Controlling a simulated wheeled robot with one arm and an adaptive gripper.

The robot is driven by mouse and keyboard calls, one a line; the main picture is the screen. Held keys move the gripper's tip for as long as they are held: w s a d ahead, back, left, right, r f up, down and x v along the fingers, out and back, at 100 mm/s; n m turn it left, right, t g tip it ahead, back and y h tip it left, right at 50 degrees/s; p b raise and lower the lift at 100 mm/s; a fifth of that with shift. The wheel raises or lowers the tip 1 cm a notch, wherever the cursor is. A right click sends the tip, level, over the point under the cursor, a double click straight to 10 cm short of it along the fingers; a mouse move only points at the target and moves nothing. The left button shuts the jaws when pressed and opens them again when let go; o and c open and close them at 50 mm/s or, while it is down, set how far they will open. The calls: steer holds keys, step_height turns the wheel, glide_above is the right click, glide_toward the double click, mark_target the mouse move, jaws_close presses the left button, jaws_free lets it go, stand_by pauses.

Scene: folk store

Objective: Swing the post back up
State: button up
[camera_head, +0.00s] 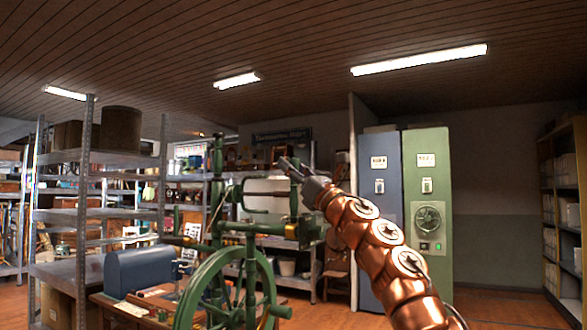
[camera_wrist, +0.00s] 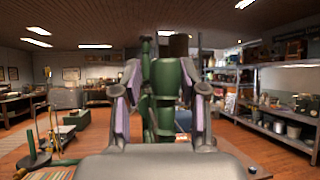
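A green spinning wheel with a large spoked wheel (camera_head: 224,285) stands left of centre in the head view. A green post (camera_head: 217,180) with a knobbed top rises at its left. A shorter green post (camera_head: 294,203) stands at its right, with a spindle (camera_head: 255,193) running between the two. My gripper (camera_head: 287,163) is at the top of the right post. In the wrist view its fingers (camera_wrist: 163,95) are apart, with a green post (camera_wrist: 166,82) showing between them. Whether the pads touch it is unclear. A farther knobbed post (camera_wrist: 146,47) shows behind.
Metal shelves (camera_head: 85,160) stand at the left. A blue-grey chest (camera_head: 137,271) sits by the wheel. Blue (camera_head: 382,200) and green cabinets (camera_head: 427,180) stand behind my arm. Open wooden floor (camera_head: 495,308) lies at the right.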

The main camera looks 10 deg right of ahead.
steer(key=shift+o, duration=0.5)
steer(key=shift+d, duration=0.15)
steer(key=shift+d, duration=0.1)
steer(key=shift+s+d+f, duration=0.25)
steer(key=shift+d+f, duration=0.05)
steer(key=v, duration=1.1)
stand_by(0.5)
steer(key=shift+s+a, duration=0.1)
steer(key=shift+a, duration=0.05)
stand_by(0.5)
